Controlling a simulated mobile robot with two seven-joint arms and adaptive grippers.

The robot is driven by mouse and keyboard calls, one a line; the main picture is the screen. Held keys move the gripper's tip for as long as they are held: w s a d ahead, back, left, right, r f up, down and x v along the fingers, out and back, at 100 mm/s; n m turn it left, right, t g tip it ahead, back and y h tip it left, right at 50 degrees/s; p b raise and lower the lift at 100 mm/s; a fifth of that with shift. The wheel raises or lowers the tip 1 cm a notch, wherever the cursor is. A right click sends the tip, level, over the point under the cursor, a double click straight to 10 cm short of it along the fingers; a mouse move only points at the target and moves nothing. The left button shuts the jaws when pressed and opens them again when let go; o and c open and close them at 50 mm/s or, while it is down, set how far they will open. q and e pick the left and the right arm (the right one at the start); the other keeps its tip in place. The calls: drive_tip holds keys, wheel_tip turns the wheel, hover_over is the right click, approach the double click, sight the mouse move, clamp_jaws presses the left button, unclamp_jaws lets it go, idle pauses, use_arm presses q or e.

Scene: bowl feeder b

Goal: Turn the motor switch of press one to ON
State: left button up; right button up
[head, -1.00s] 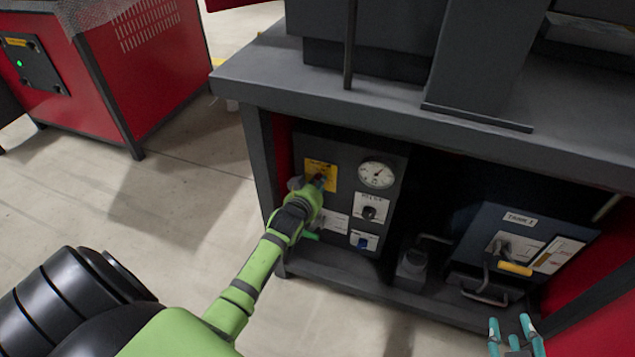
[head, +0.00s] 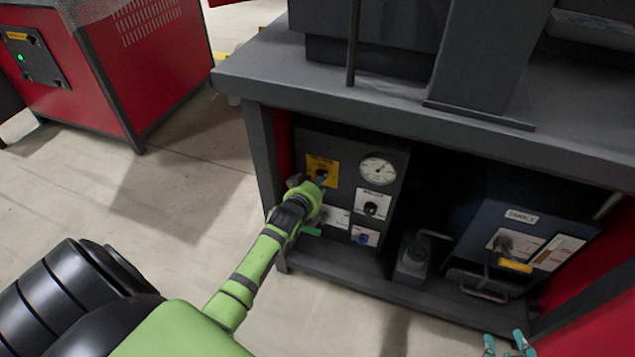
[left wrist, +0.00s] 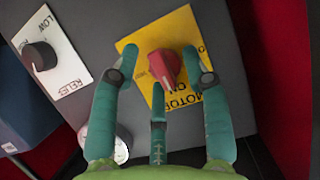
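The motor switch is a red knob (left wrist: 165,66) on a yellow plate (left wrist: 183,30) marked MOTOR and ON, and appears upside down in the left wrist view. In the head view the yellow plate (head: 318,163) is at the upper left of the grey press panel (head: 345,150). My left gripper (left wrist: 160,58) is at the switch, its fingers spread on either side of the knob and a third finger below it. Gaps show beside the knob; contact is unclear. My right gripper (head: 504,337) is at the bottom edge, partly cut off, fingers apart and empty.
A pressure gauge (head: 378,170), a relief knob (head: 371,208) and a blue switch (head: 365,238) share the panel. A blue tank box (head: 500,225) stands to the right. The thick bench top (head: 340,95) overhangs the panel. Open floor lies to the left.

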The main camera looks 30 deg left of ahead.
use_arm(q)
drive_tip(key=shift+d+r, duration=0.1)
drive_tip(key=shift+r, duration=0.05)
drive_tip(key=v, duration=1.2)
idle(0.3)
